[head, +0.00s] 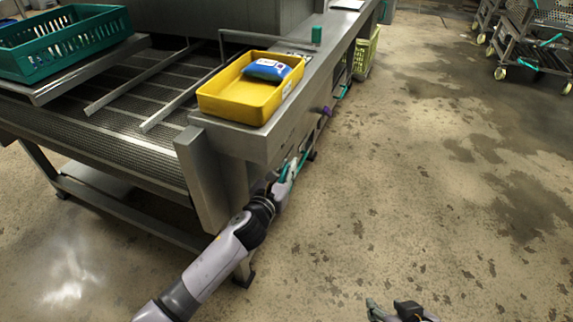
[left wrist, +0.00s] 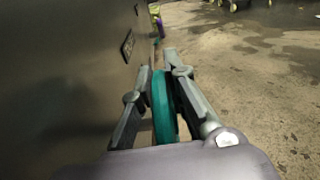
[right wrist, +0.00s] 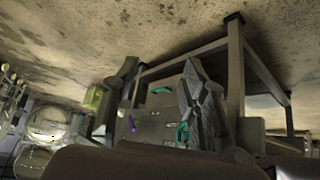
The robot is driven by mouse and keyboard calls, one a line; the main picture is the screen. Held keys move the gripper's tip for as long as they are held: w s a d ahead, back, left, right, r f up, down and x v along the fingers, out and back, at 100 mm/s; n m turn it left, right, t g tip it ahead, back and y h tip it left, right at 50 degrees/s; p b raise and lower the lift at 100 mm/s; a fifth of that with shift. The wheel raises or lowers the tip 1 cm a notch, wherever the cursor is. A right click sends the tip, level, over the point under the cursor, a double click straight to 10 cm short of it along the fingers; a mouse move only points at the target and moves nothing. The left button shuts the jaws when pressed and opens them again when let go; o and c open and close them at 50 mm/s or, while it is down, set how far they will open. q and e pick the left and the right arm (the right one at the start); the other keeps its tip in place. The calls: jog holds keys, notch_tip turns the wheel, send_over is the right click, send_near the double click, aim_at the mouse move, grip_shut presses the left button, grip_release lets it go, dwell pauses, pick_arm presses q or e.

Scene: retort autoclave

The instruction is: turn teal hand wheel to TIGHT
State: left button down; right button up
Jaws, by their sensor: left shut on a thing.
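The teal hand wheel (head: 302,161) is on the side of the steel machine, low beneath the yellow tray's end, mostly hidden by my left gripper. My left gripper (head: 292,172) reaches it from the front. In the left wrist view the wheel's rim (left wrist: 162,105) stands edge-on between the two fingers, and the left gripper (left wrist: 160,90) is shut on it. No TIGHT mark is readable. My right gripper (right wrist: 163,100) has its fingers apart with nothing between them. It shows only partly at the bottom edge of the head view (head: 400,312).
A yellow tray (head: 233,113) holding a blue pouch (head: 267,70) sits on the machine's ledge. A teal crate (head: 62,49) is at upper left. A purple knob (head: 326,111) sticks out further along the machine side. The floor to the right is clear; carts (head: 535,45) stand far back.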

pick_arm(q)
jog(key=shift+d+r+g+p, duration=0.1)
jog(key=shift+d+g+p, duration=0.2)
jog(key=shift+p, duration=0.25)
pick_arm(e)
jog(key=s+d+f+g+h, duration=0.1)
jog(key=s+d+f+g, duration=0.1)
jog(key=s+g, duration=0.2)
jog(key=s, duration=0.3)
jog(key=shift+d, duration=0.15)
jog(key=shift+s+f, duration=0.1)
pick_arm(q)
jog(key=c, duration=1.6)
grip_release()
jog(key=shift+c, duration=0.2)
jog(key=shift+o, duration=0.2)
jog(key=shift+a, duration=0.15)
jog(key=shift+s+a, duration=0.2)
jog(key=v, duration=1.1)
jog(key=shift+s, duration=0.3)
